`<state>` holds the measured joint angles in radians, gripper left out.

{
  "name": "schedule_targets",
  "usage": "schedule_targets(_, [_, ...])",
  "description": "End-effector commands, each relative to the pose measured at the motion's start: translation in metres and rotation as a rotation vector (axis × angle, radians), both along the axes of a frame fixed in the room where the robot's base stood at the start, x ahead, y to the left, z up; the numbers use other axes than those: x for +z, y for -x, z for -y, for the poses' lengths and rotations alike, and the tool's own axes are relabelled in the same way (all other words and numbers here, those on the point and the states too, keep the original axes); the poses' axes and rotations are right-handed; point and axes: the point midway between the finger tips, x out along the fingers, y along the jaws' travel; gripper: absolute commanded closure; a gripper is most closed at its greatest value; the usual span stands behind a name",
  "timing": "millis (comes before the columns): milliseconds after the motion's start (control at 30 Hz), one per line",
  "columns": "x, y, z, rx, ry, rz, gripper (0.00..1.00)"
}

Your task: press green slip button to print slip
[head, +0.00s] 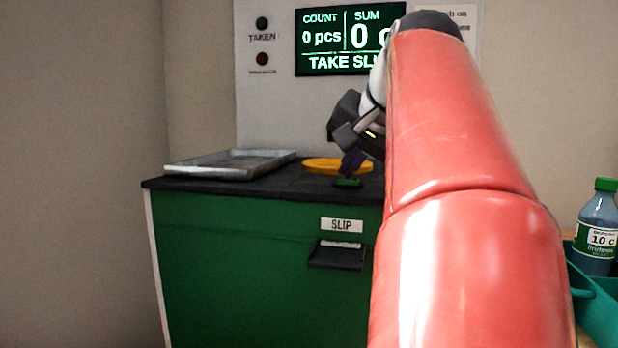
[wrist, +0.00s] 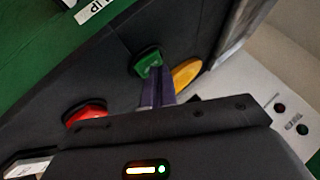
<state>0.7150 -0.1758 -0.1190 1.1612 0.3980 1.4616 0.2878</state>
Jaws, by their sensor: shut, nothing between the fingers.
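The green slip button (head: 347,182) sits on the dark counter top, above the SLIP label. My gripper (head: 352,163) is shut and empty, with its fingertips right over or on the button. In the wrist view the green button (wrist: 148,61) is just past the tips of my closed fingers (wrist: 152,76); I cannot tell if they touch it. The slip outlet (head: 338,254) on the green front has a pale slip edge at its top. The screen (head: 335,40) reads COUNT 0 pcs, SUM 0 and TAKE SLIP, partly hidden by my arm.
A yellow disc (head: 330,165) lies behind the button, and a metal tray (head: 230,164) stands at the left. A red button (wrist: 86,114) shows in the wrist view. A bottle (head: 597,230) stands in a teal crate (head: 598,312) at the right.

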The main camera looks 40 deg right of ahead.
Motion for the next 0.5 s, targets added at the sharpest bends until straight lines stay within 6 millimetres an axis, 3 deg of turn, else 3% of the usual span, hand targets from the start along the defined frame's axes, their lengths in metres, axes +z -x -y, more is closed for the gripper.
schedule_targets(267, [0.001,0.000,0.000,0.001,-0.001,-0.002,1.00])
schedule_targets(500, [0.014,0.000,0.000,0.001,-0.001,-0.002,1.00])
